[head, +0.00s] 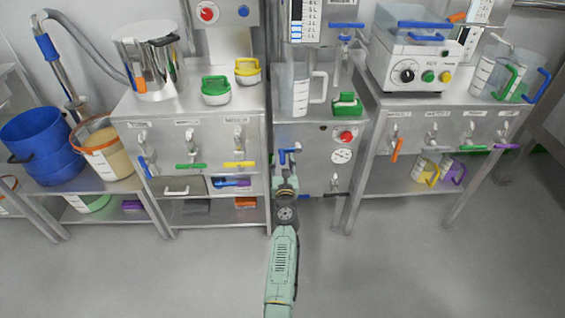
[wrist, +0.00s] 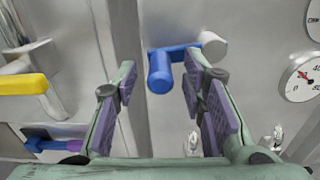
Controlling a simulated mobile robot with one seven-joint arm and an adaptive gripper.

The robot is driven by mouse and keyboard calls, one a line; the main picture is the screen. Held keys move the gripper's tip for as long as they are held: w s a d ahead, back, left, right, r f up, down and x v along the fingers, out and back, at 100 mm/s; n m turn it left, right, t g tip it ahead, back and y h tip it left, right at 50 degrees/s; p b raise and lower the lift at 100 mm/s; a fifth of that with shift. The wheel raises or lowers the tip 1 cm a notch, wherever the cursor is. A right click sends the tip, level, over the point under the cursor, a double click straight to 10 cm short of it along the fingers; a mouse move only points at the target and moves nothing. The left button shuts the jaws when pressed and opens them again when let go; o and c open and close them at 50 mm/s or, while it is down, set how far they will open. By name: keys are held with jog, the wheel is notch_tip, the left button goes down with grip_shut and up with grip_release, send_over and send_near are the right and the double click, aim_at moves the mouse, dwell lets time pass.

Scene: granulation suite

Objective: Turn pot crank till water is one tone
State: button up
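A crank with a blue arm and blue grip (wrist: 160,73) sits on the steel front of the middle unit. Its pale round hub (wrist: 212,46) is at the right end of the arm in the wrist view. The crank also shows in the head view (head: 283,153), just above my gripper (head: 284,172). My gripper's fingers (wrist: 159,75) are open, one on each side of the blue grip, with a visible gap on both sides. I cannot tell whether the grip is fully between the fingertips in depth. Water inside the unit is not visible.
A dial gauge (head: 341,156) and red button (head: 346,136) are right of the crank. A yellow handle (wrist: 22,84) lies left in the wrist view. The floor in front is clear.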

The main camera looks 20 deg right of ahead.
jog(key=shift+w+d, duration=0.2)
jog(key=shift+w, duration=0.4)
jog(key=shift+c, duration=0.6)
grip_shut()
